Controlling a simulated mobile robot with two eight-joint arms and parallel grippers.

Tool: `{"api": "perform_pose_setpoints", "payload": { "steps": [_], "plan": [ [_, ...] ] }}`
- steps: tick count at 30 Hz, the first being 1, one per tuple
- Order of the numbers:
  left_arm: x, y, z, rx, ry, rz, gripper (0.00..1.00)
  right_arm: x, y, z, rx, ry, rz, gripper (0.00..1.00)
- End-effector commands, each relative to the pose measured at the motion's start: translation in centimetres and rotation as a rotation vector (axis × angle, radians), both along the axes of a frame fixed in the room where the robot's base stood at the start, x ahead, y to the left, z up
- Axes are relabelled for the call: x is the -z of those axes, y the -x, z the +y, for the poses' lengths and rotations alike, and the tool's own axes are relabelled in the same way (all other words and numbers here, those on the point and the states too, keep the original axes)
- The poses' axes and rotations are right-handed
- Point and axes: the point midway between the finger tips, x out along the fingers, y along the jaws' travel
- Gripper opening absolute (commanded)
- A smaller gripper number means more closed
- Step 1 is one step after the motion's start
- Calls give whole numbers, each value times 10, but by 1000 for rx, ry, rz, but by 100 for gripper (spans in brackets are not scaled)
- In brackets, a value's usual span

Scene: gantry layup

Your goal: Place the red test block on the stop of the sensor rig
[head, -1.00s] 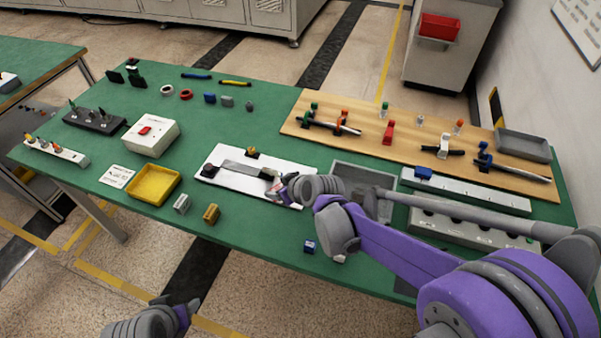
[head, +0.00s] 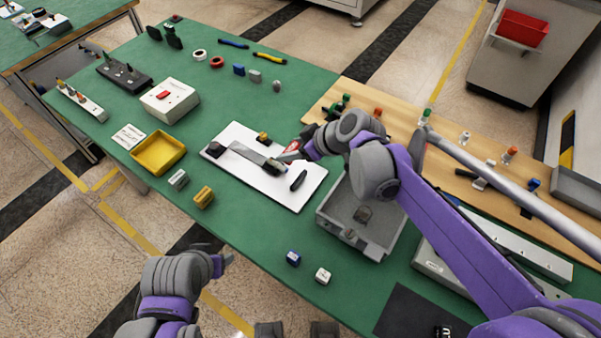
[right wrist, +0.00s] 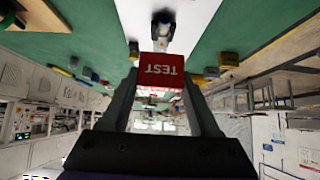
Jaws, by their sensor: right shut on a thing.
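The red test block (right wrist: 161,68), marked TEST, is between the fingers of my right gripper (right wrist: 165,90) in the right wrist view. In the head view, my right gripper (head: 287,156) is over the sensor rig, with a bit of red beside its fingers. The sensor rig is a white base plate (head: 240,136) with a grey rail (head: 246,153). A black block (head: 215,150) stands at the rail's left end, and a yellow-and-black part (head: 263,137) sits behind the rail. I cannot tell which part is the stop. My left gripper (head: 222,262) is in front of the table, its jaw opening unclear.
A grey tray (head: 335,225) stands right of the rig. A yellow tray (head: 140,168) and small grey and yellow blocks lie to its left. A wooden board (head: 450,178) with tools is behind my right arm.

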Motion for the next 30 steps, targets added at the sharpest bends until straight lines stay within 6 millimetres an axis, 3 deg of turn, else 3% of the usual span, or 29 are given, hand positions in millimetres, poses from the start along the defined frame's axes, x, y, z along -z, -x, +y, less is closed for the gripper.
{"api": "perform_pose_setpoints", "payload": {
  "steps": [6,18,30],
  "plan": [
    [7,1,0,0,0,2,60,41,0,0,-1,0,1,0],
    [14,2,0,0,0,5,60,89,0,0,0,0,0,0],
    [16,2,0,0,0,5,60,96,0,0,0,0,0,0]
  ]
}}
